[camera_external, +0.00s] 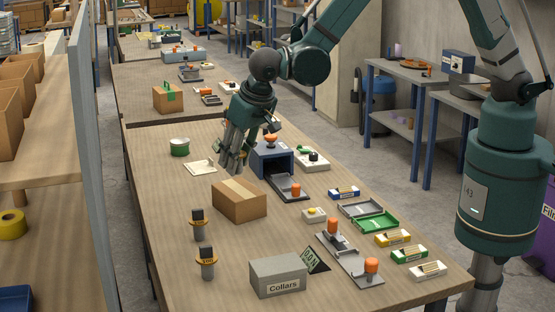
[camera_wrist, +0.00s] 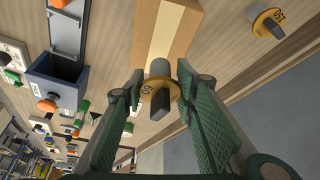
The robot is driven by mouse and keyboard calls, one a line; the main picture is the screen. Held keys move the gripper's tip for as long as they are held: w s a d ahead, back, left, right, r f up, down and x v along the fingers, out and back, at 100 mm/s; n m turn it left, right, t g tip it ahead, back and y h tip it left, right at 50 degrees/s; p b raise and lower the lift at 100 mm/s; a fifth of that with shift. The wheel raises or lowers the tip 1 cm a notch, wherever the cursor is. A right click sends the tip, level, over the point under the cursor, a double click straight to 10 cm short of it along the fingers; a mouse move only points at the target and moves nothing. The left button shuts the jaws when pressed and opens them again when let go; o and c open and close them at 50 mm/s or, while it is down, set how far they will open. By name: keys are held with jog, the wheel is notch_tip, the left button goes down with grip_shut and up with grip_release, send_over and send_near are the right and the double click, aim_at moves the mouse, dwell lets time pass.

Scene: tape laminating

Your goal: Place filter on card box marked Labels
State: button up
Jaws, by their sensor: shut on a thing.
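My gripper (camera_external: 235,160) is above the table, behind the brown card box (camera_external: 239,199), which has a pale tape strip on top. The box also shows at the top of the wrist view (camera_wrist: 190,32). I can read no Labels mark on it. In the wrist view my gripper (camera_wrist: 159,82) is shut on a part with a grey cylinder, a yellow collar (camera_wrist: 146,92) and a dark block; I cannot tell whether this is the filter. Two similar parts (camera_external: 197,225) (camera_external: 207,262) stand upright to the left of and in front of the box. The fingers mostly hide the held part in the external view.
A grey box (camera_external: 278,276) marked Collars stands at the front. A blue open-fronted block (camera_external: 272,160) is right of my gripper. Clamps, trays and small coloured boxes (camera_external: 393,238) crowd the right side. The table's left side is mostly clear.

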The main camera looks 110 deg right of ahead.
aim_at(237, 173)
jog(key=shift+f, duration=0.15)
jog(key=shift+f, duration=2.05)
jog(key=shift+f, duration=0.15)
jog(key=o, duration=0.9)
jog(key=shift+v, duration=6.15)
